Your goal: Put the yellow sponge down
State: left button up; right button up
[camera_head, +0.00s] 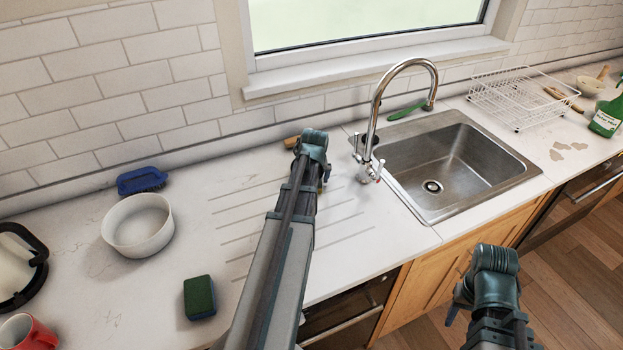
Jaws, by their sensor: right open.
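A small yellow-brown object (291,142) shows just left of my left wrist, on the back of the counter near the wall. Most of it is hidden, so I cannot tell whether it is the yellow sponge or whether it is held. My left gripper (314,148) is over the back of the counter, left of the tap, with its fingers hidden behind its own wrist. My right gripper (490,268) is open, in front of the cabinet below the sink, with its fingers hardly visible. No other yellow sponge shows.
A green-topped sponge (199,297), white bowl (138,226), blue brush (141,180) and red mug (27,333) stand on the left counter. The sink (470,165), tap (374,120), wire rack (520,98) and green spray bottle (606,118) are to the right. The grooved drainboard (240,225) is mostly clear.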

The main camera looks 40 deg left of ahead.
pick_arm(q)
jog(key=p+v, duration=1.1)
jog(key=v, duration=0.1)
jog(key=shift+r, duration=0.1)
jog(key=s+d+m+g, duration=0.1)
jog(key=s+d+m, duration=0.2)
jog(key=d, duration=1)
jog(key=s+d+f+m+g+h, duration=0.1)
jog(key=s+d+m, duration=0.3)
jog(key=d, duration=0.9)
jog(key=s+d+m+g, duration=0.1)
jog(key=s+d+m, duration=0.3)
jog(key=d, duration=0.9)
jog(key=shift+f+m+h, duration=0.25)
jog(key=shift+m+h, duration=0.15)
jog(key=shift+m, duration=0.3)
jog(key=shift+d, duration=0.1)
